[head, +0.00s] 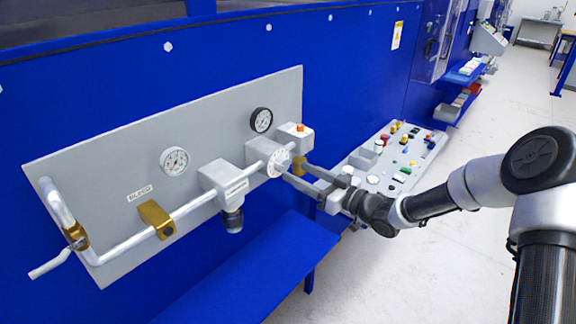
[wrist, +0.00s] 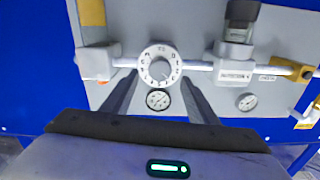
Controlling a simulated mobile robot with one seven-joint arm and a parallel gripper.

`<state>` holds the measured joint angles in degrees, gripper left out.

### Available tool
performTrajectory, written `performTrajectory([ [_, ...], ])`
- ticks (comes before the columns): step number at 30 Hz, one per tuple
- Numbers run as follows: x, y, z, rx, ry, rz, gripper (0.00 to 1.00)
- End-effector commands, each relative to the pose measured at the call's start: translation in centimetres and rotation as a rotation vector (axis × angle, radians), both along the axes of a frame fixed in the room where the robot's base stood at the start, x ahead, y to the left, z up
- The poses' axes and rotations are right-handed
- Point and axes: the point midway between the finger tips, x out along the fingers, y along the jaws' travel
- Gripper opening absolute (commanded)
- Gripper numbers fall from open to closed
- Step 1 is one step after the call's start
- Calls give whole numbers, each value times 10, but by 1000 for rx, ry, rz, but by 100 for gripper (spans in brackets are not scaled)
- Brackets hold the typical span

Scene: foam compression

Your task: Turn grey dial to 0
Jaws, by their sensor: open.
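The grey dial (head: 278,162) is a round, light grey disc with dark markings around its face. It sits on a block on the pipe of the grey panel. In the wrist view the dial (wrist: 160,66) faces me with its round knob in the middle; the marks are too small to read surely. My gripper (head: 288,169) reaches the dial from the right. In the wrist view my gripper (wrist: 160,82) is open, one finger on each side of the dial's lower part. I cannot tell whether the fingers touch it.
The grey panel (head: 110,160) carries a white gauge (head: 174,161), a black-rimmed gauge (head: 261,120), a valve block (head: 224,180) and a brass clamp (head: 156,219). A blue ledge (head: 250,265) juts out below. A control board (head: 385,160) with coloured buttons lies behind my gripper.

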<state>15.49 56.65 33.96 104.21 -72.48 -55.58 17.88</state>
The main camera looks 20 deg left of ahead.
Motion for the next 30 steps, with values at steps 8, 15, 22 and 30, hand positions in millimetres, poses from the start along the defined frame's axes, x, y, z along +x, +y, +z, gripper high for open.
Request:
performTrajectory([
  [8,16,40,0,0,0,1,53],
  [15,20,49,-1,-2,1,0,53],
  [22,20,49,0,-1,0,0,47],
  [30,20,49,0,-1,-1,-1,12],
])
